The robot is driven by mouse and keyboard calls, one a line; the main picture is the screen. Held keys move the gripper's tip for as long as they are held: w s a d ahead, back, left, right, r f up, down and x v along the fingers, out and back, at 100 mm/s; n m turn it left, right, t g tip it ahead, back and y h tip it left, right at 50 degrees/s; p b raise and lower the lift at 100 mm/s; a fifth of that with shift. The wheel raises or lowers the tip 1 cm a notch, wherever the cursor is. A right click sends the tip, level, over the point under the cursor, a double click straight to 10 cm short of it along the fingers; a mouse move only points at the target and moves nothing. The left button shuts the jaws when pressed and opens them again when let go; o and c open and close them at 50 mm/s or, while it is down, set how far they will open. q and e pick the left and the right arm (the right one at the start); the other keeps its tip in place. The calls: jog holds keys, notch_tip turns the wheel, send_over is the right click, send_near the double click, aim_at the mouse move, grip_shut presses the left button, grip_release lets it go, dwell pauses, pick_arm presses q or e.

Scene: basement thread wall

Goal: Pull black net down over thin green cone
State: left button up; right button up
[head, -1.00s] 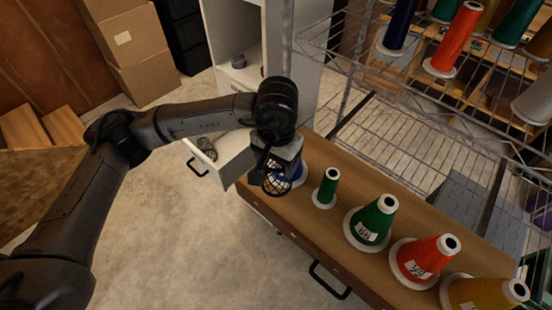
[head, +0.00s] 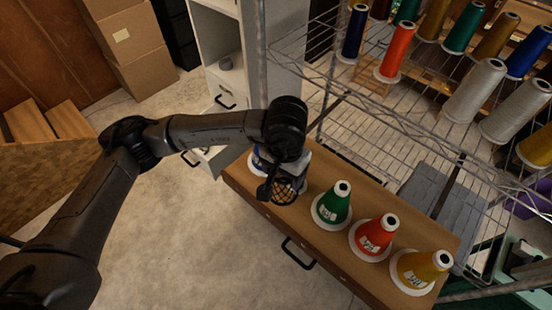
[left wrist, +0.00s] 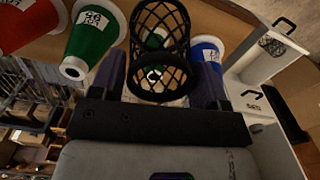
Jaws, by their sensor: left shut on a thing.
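My left gripper (head: 287,174) is shut on the black net (head: 288,191), an open lattice sleeve with a ring rim, above the table. In the left wrist view the net (left wrist: 160,52) sits between the two fingers of my left gripper (left wrist: 162,82). The thin green cone (left wrist: 156,42) shows through the mesh there, its pale tip near the ring's middle. The net is in line with the cone; I cannot tell how far it surrounds it. In the head view the thin cone is hidden behind the net and gripper. My right gripper is not in view.
A blue cone (head: 258,163) stands close left of the net. A larger green cone (head: 333,204), a red cone (head: 374,236) and a yellow cone (head: 420,270) stand to the right on the brown table (head: 330,262). A wire rack (head: 400,125) with spools stands behind.

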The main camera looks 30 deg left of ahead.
pick_arm(q)
jog(key=w+d+r+n+p, duration=0.2)
jog(key=w+d+r+p, duration=0.15)
jog(key=r+p, duration=0.4)
jog(key=w+a+f+n, duration=0.2)
jog(key=w+n, duration=0.4)
jog(key=n, duration=0.3)
jog(key=shift+w+a+n+p, duration=0.2)
jog(key=shift+a+n+p, duration=0.25)
jog(key=shift+a, duration=0.4)
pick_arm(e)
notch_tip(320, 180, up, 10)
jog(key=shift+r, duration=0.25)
pick_arm(q)
jog(key=shift+f, duration=0.3)
notch_tip(320, 180, down, 10)
jog(key=b, duration=0.7)
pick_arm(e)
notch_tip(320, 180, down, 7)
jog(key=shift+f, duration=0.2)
pick_arm(q)
jog(key=shift+b, duration=0.5)
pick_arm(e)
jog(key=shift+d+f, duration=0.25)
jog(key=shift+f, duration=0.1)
